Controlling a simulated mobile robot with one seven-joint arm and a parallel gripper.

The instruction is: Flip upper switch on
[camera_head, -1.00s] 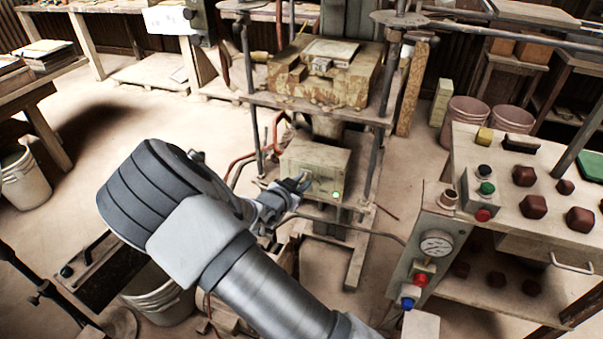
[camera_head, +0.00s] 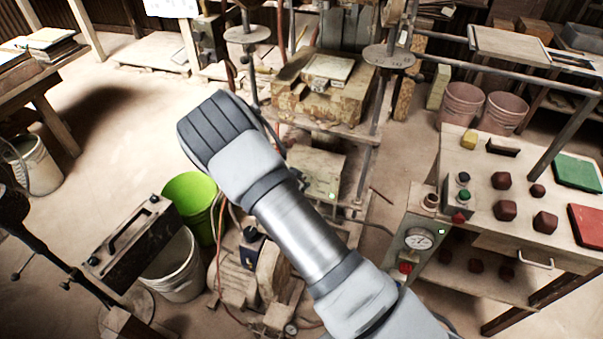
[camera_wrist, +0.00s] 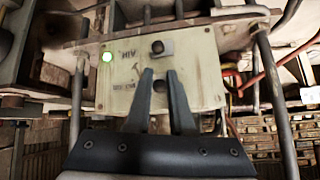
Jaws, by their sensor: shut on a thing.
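The pale switch box (camera_wrist: 203,65) fills the middle of the wrist view, with a lit green lamp (camera_wrist: 107,57). Its lettering looks upside down there. One dark switch (camera_wrist: 157,47) sits near the box edge at the top of the picture. A second dark switch (camera_wrist: 159,85), the upper one if the view is inverted, lies between the fingertips of my gripper (camera_wrist: 160,77). The fingers are closed around it, close to the box face. In the head view the box (camera_head: 318,165) stands under the press, partly behind my arm, which hides my gripper.
The press block (camera_head: 310,105) is above the box, with metal posts (camera_head: 370,140) beside it. A control table (camera_head: 470,165) with a gauge post (camera_head: 419,239) is at the right. A green bucket (camera_head: 190,200) and machinery stand near my arm. Cables hang beside the box.

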